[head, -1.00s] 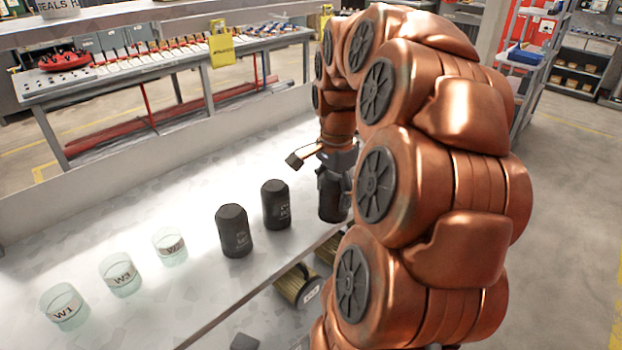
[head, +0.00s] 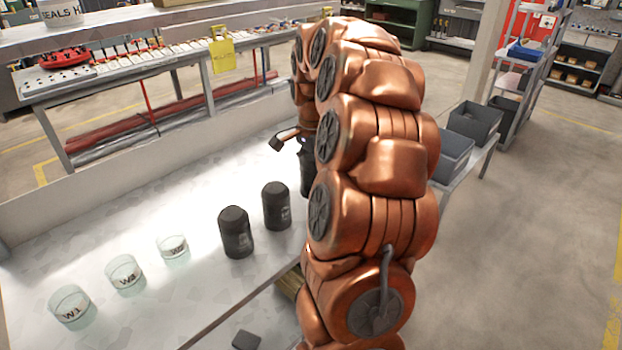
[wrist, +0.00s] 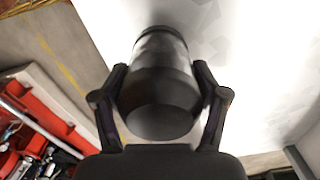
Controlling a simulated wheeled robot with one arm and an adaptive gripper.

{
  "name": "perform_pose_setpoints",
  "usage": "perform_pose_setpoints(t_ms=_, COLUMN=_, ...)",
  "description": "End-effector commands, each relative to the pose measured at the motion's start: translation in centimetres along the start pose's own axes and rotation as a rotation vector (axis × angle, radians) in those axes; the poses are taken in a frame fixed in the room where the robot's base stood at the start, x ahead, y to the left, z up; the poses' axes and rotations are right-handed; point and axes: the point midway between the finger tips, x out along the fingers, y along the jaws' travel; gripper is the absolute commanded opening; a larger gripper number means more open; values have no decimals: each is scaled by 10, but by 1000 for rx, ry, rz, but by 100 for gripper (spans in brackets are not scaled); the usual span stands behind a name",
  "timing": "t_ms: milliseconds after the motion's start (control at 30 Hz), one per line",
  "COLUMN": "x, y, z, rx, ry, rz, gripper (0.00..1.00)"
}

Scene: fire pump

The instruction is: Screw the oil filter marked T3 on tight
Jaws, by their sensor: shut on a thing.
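My gripper (wrist: 160,105) is shut on a black oil filter (wrist: 160,75), with one finger on each side of its body. The rounded dark end of the filter faces the wrist camera. No marking is readable on it, so I cannot tell from its label whether it is T3. In the head view the held filter (head: 307,168) is a dark shape mostly hidden behind my arm, beyond two other black filters. I cannot see whether its far end touches anything. Those two filters, left (head: 235,232) and right (head: 276,206), stand upright on the pale bench; their labels are too small to read.
Three clear glass jars with labels, such as the nearest jar (head: 70,306), stand in a row at the left on the bench (head: 130,215). An olive cylinder (head: 290,283) shows below the bench edge, partly behind my arm. Grey bins (head: 470,122) stand at right; open floor lies beyond.

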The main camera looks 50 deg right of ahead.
Motion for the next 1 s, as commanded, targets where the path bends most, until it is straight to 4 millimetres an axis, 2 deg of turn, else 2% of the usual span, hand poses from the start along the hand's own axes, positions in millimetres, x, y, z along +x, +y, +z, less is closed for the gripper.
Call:
perform_pose_setpoints(t_ms=233, x=3, y=-11, z=-1, rx=-1, ry=-1, rz=3, gripper=20)
perform_pose_setpoints(t_ms=567, x=32, y=-10, z=-2, rx=0, ry=0, rz=1, gripper=20)
perform_pose_setpoints(t_ms=967, x=36, y=-11, z=-2, rx=0, ry=1, rz=0, gripper=20)
perform_pose_setpoints(t_ms=1000, x=35, y=-11, z=-2, rx=0, ry=1, rz=0, gripper=75)
